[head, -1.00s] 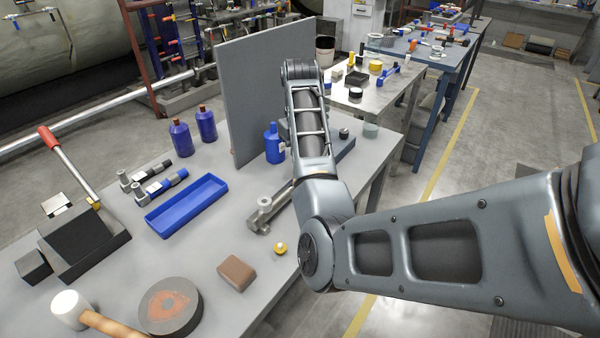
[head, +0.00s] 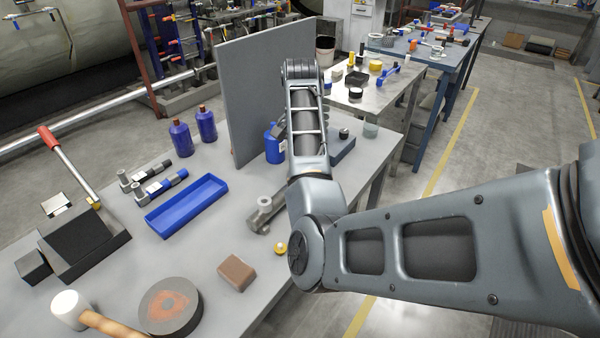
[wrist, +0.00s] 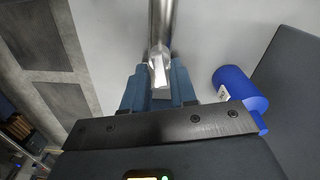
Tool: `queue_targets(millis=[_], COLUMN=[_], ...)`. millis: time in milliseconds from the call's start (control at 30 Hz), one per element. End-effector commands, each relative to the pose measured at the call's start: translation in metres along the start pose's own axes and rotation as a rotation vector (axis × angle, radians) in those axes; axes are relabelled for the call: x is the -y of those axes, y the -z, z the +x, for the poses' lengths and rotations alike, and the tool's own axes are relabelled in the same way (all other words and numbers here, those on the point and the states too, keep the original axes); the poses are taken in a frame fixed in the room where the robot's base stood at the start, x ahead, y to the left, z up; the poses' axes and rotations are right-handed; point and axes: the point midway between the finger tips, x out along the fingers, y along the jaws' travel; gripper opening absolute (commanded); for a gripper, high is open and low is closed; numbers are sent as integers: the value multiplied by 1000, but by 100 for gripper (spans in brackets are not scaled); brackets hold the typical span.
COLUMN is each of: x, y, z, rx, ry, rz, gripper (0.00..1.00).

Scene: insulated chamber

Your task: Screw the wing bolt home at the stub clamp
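In the wrist view the two blue-grey fingers of my gripper (wrist: 160,91) are close together. A bright, flat-faced metal piece, which looks like the wing bolt (wrist: 159,72), fills the gap between them. Its lower end is hidden. A round metal tube (wrist: 160,22) runs from just beyond it to the top of the picture. In the head view a grey metal fitting with round bosses, likely the stub clamp (head: 264,208), lies on the bench with its far part behind my arm. My gripper is hidden there.
A blue bottle (wrist: 240,88) stands close to the right of my gripper, near an upright grey panel (head: 262,85). A blue tray (head: 187,205), a brown block (head: 237,272) and a yellow knob (head: 281,248) are on the bench. The bench edge is close on the right.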

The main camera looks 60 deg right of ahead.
Motion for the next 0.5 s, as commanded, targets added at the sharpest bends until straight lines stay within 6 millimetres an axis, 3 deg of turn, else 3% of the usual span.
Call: queue_targets(millis=[167,500], x=[0,3], y=[0,0], z=[-2,-38], rx=[0,-4], ry=[0,7], rz=[-1,-1], gripper=[27,27])
